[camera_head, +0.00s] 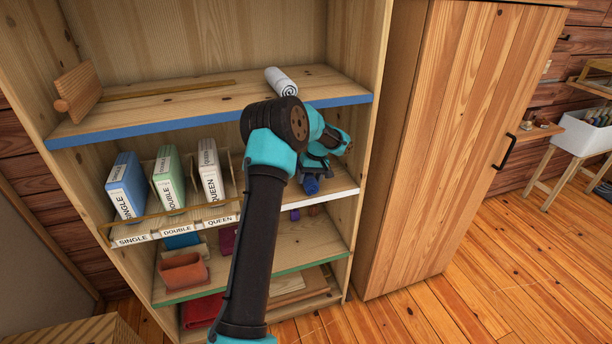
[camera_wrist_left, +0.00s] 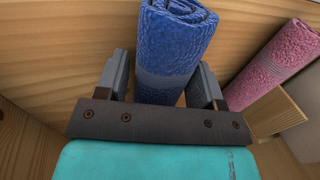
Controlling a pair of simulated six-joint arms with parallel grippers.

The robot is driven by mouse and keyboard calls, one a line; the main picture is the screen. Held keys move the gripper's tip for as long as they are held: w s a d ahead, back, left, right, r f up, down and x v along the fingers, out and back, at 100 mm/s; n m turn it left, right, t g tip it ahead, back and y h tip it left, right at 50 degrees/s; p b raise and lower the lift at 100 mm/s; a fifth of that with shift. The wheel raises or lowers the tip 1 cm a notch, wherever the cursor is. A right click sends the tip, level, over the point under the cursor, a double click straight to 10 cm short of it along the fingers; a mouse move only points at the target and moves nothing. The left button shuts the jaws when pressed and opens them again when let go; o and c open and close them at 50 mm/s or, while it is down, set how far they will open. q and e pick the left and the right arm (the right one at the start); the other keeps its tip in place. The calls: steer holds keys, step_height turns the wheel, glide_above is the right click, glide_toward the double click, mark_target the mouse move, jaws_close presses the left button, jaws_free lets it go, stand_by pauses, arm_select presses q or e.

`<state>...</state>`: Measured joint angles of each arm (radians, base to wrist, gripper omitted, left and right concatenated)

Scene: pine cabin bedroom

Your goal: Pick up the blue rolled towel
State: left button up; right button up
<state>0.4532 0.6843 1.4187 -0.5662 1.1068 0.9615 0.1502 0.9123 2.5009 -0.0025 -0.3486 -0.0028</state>
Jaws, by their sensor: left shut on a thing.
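The blue rolled towel (camera_wrist_left: 174,45) stands between the two fingers of my left gripper (camera_wrist_left: 162,86) in the left wrist view, its spiral end at the top of the picture. The gripper is shut on it. In the head view the dark blue towel (camera_head: 311,186) shows small below my left gripper (camera_head: 313,172), at the right part of the shelf unit near the white-edged shelf. My left arm hides much of that area, so I cannot tell whether the towel touches the shelf. My right gripper is not in view.
A pink rolled towel (camera_wrist_left: 277,66) lies close to the right of the gripper in the wrist view, by a wooden divider (camera_wrist_left: 275,113). A white rolled towel (camera_head: 281,81) lies on the blue-edged top shelf (camera_head: 160,106). Labelled packs (camera_head: 168,180) stand left of my arm.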

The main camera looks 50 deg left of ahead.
arm_select(q)
steer(key=shift+c, duration=1.4)
steer(key=shift+s+v, duration=0.2)
steer(key=shift+v, duration=0.65)
steer(key=shift+s+v, duration=0.15)
steer(key=shift+v, duration=0.7)
steer(key=shift+s+r, duration=0.15)
steer(key=shift+r, duration=0.05)
steer(key=s+d+r, duration=0.1)
steer(key=s+d, duration=0.9)
steer(key=d, duration=0.1)
steer(key=shift+s+d+r, duration=0.2)
steer(key=shift+d, duration=0.05)
